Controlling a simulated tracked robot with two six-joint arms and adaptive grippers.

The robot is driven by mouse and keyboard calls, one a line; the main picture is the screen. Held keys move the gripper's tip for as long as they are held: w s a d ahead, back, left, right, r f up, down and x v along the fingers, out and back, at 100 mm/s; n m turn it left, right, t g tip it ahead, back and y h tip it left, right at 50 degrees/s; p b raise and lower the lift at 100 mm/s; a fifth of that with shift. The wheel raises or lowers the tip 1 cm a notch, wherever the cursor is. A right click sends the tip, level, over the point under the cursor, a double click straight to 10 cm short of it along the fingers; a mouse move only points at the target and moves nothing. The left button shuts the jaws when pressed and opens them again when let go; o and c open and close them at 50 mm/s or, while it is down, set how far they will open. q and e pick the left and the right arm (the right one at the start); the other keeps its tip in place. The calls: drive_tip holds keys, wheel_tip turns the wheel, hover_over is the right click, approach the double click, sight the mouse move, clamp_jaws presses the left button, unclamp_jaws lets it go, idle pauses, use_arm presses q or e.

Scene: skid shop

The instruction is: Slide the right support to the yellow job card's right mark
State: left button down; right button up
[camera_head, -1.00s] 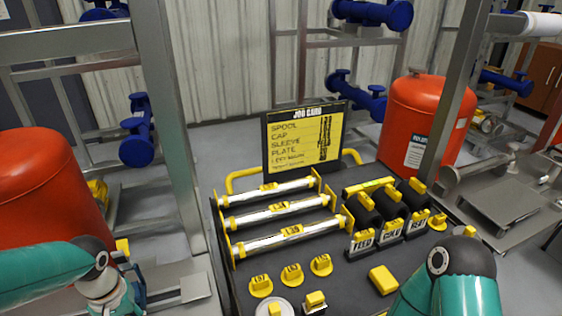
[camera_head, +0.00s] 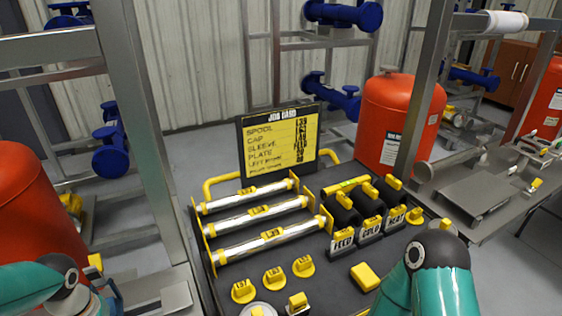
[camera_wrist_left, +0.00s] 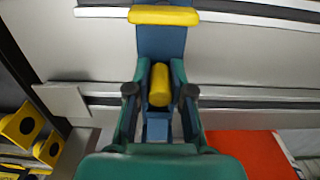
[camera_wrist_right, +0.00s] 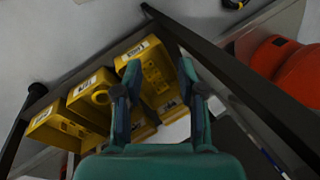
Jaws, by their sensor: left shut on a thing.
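The yellow job card (camera_head: 283,140) stands at the back of the dark cart, with rows of text and a column of values too small to read surely. In the left wrist view, a blue support (camera_wrist_left: 162,42) with a yellow bar across it stands over grey metal rails. My left gripper (camera_wrist_left: 160,90) is shut on its yellow grip (camera_wrist_left: 160,84). I cannot tell whether this is the right support, and no mark shows on the rails. My right gripper (camera_wrist_right: 160,85) is open, its fingers apart, with yellow labelled boxes (camera_wrist_right: 95,95) beyond them.
The cart (camera_head: 330,290) bears silver rods (camera_head: 265,243) in yellow brackets, black labelled holders (camera_head: 370,222), yellow knobs (camera_head: 274,277) and a yellow block (camera_head: 365,277). Orange tanks stand at the left (camera_head: 30,210) and back right (camera_head: 398,120). Metal frame posts (camera_head: 150,120) rise beside the cart.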

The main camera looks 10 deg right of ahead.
use_arm(q)
drive_tip(key=shift+s+a, duration=0.2)
drive_tip(key=shift+a, duration=0.55)
drive_tip(key=shift+s+a, duration=0.15)
drive_tip(key=shift+a, duration=0.75)
drive_tip(key=shift+s+a, duration=0.2)
drive_tip(key=shift+a, duration=0.6)
drive_tip(key=shift+s+a, duration=0.2)
drive_tip(key=shift+a, duration=0.7)
drive_tip(key=shift+s+a, duration=0.1)
drive_tip(key=shift+a, duration=0.15)
drive_tip(key=shift+s+a, duration=0.15)
drive_tip(key=shift+a, duration=0.5)
drive_tip(key=shift+s+a, duration=0.15)
drive_tip(key=shift+a, duration=0.6)
drive_tip(key=shift+s+a+p, duration=0.15)
drive_tip(key=shift+s+a, duration=0.05)
drive_tip(key=shift+a, duration=0.6)
drive_tip(key=shift+s+a+p, duration=0.15)
drive_tip(key=shift+s+a, duration=0.05)
drive_tip(key=shift+a, duration=0.6)
